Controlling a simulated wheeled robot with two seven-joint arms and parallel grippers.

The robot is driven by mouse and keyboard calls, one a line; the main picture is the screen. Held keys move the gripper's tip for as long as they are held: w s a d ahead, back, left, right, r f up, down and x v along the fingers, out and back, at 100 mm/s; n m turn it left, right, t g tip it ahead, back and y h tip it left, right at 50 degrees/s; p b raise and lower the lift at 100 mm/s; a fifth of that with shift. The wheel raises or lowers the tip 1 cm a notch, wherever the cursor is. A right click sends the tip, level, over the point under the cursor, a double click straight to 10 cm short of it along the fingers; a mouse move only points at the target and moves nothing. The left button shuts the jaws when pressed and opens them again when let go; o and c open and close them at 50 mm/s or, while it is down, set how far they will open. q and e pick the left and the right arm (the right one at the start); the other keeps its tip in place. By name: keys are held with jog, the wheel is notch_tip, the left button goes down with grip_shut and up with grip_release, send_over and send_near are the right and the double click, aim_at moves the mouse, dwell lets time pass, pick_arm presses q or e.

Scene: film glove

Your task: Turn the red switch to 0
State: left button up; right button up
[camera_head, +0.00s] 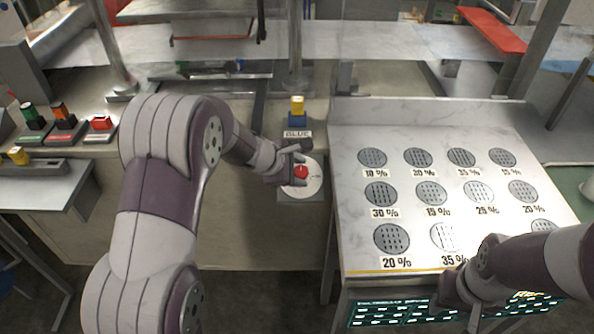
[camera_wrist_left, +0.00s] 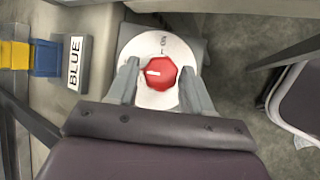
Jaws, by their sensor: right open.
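The red switch (camera_head: 301,172) is a small red knob on a round white dial (camera_head: 313,184), right of centre in the camera_head view. In the left wrist view the knob (camera_wrist_left: 160,73) carries a short white mark on its left half, and small lettering, too small to read surely, stands above it on the dial (camera_wrist_left: 152,43). My left gripper (camera_head: 290,168) is at the switch, with one finger on each side of the knob. Whether the fingers touch it cannot be made out. My right gripper (camera_head: 458,308) is open and empty over the panel's front edge.
A blue and yellow block (camera_head: 297,112) with a BLUE label stands just behind the switch. A pale panel (camera_head: 350,135) with round grilles and percent labels lies to the right. Green, orange and red buttons (camera_head: 66,118) sit at the left. A gap separates the switch bench from the panel.

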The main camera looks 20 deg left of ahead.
pick_arm(q)
jog(key=shift+o, duration=0.6)
jog(key=p+v, duration=0.2)
jog(key=v, duration=1)
jog(key=shift+s+r, duration=0.25)
